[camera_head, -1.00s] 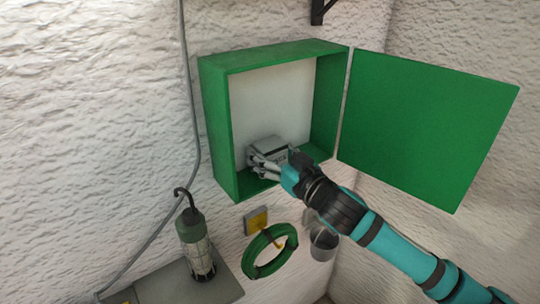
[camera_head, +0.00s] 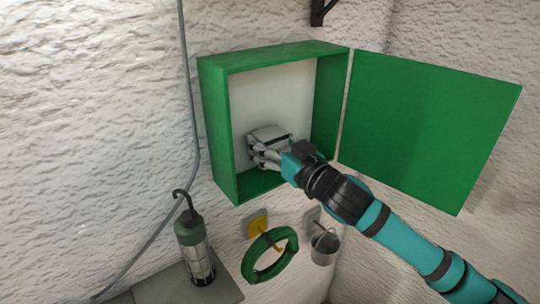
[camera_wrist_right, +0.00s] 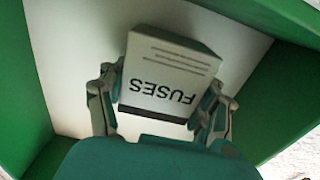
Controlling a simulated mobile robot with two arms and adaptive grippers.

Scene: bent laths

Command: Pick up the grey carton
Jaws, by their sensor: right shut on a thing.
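The grey carton (camera_head: 268,133) is inside the open green wall cabinet (camera_head: 215,130), raised above its floor. In the right wrist view the carton (camera_wrist_right: 172,70) shows a pale face with the printed word FUSES, upside down, and a dark band. My right gripper (camera_head: 266,152) reaches into the cabinet from the lower right and is shut on the carton, with fingers on both sides of it (camera_wrist_right: 160,95). The gripper hides part of the carton in the head view. My left gripper is not in view.
The cabinet's green door (camera_head: 430,125) stands open to the right. Below hang a green ring-shaped coil (camera_head: 250,262) on a yellow hook (camera_head: 258,227) and a metal bucket (camera_head: 324,248). A caged lamp (camera_head: 196,250) stands on a grey surface (camera_head: 160,290) at lower left.

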